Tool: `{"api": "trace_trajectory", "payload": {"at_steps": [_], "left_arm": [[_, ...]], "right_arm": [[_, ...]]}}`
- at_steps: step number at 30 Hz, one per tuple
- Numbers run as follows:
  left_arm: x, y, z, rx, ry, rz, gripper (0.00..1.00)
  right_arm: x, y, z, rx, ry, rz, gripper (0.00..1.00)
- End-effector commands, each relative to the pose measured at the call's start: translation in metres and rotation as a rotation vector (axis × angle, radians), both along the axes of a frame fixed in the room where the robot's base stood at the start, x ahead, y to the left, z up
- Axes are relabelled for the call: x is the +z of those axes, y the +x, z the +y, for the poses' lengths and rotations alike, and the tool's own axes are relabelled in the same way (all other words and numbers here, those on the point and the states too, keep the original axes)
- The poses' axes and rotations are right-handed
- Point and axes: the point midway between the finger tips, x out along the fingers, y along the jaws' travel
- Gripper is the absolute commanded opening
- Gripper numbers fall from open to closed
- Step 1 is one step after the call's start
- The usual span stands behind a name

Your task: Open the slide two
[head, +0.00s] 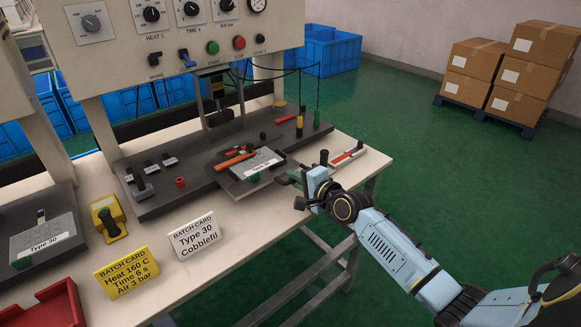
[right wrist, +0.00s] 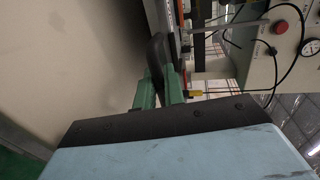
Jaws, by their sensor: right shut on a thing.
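The press (head: 180,30) in the middle has a dark slide (head: 236,188) that sticks out in front of its dark base (head: 150,205). A grey plate labelled Type 30 (head: 262,160) lies on the slide, with a green knob (head: 253,177) at its near edge. My right gripper (head: 288,179) is at the slide's front right side. In the right wrist view its green fingers (right wrist: 160,92) are shut on a curved black handle (right wrist: 155,50). The handle is mostly hidden in the head view. My left gripper is out of view.
A yellow batch card (head: 126,272), a white batch card (head: 194,235) and a yellow block with a black handle (head: 107,218) stand on the bench. A red tray (head: 45,308) is at the front left.

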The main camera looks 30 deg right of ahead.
Motion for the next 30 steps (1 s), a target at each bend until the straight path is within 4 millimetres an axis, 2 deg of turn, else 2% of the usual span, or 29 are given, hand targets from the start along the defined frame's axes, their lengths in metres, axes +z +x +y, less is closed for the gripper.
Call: {"api": "trace_trajectory", "payload": {"at_steps": [4,5,8,19,23,30], "left_arm": [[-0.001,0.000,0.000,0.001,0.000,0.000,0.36],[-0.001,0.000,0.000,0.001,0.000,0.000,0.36],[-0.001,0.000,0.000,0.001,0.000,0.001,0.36],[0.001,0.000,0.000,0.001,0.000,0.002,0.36],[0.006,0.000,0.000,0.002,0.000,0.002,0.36],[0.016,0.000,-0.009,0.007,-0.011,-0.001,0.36]], "right_arm": [[-0.001,0.000,0.000,0.000,0.001,0.000,0.00],[-0.001,0.000,0.000,0.000,0.001,0.000,0.13],[-0.001,0.000,0.000,0.000,0.001,0.000,0.25],[0.000,-0.005,-0.001,0.000,0.001,0.000,0.25],[0.004,-0.020,-0.003,0.000,0.001,0.001,0.25],[0.014,-0.066,-0.011,0.000,0.000,0.002,0.25]]}}
